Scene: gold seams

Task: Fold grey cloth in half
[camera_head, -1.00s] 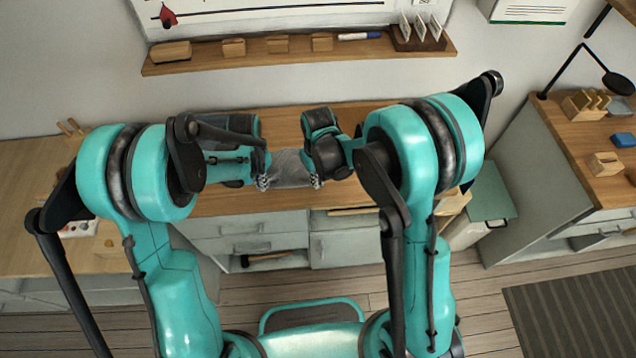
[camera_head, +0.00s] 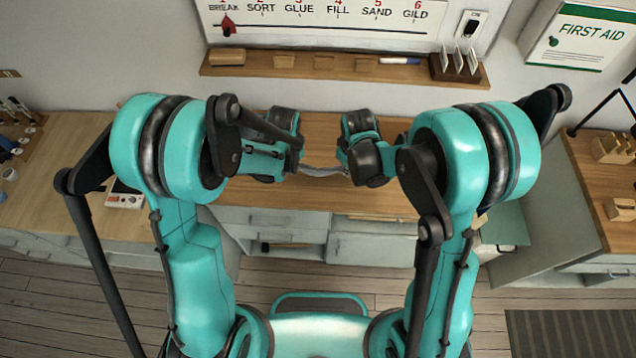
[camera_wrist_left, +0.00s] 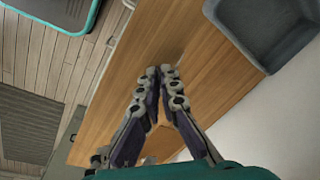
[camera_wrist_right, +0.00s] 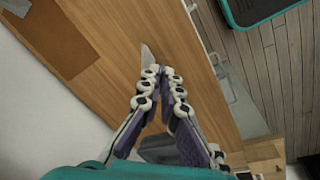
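The grey cloth (camera_head: 322,171) shows in the head view as a narrow, slightly sagging strip between my two grippers, above the wooden worktop. My left gripper (camera_wrist_left: 162,72) has its fingertips together; in the head view it is at the strip's left end. The cloth cannot be made out in the left wrist view. My right gripper (camera_wrist_right: 160,72) also has its fingertips together, at the strip's right end. A pale grey sliver (camera_wrist_right: 147,57), probably cloth, sticks out past its tips. Most of the cloth's shape is hidden, so I cannot tell whether it is folded.
The wooden worktop (camera_head: 235,193) is clear around the cloth. A dark grey bin (camera_wrist_left: 262,28) and a brown mat (camera_wrist_right: 62,38) lie on it. A wall shelf (camera_head: 345,72) with small blocks runs behind. Drawers (camera_head: 270,226) are below the worktop's front edge.

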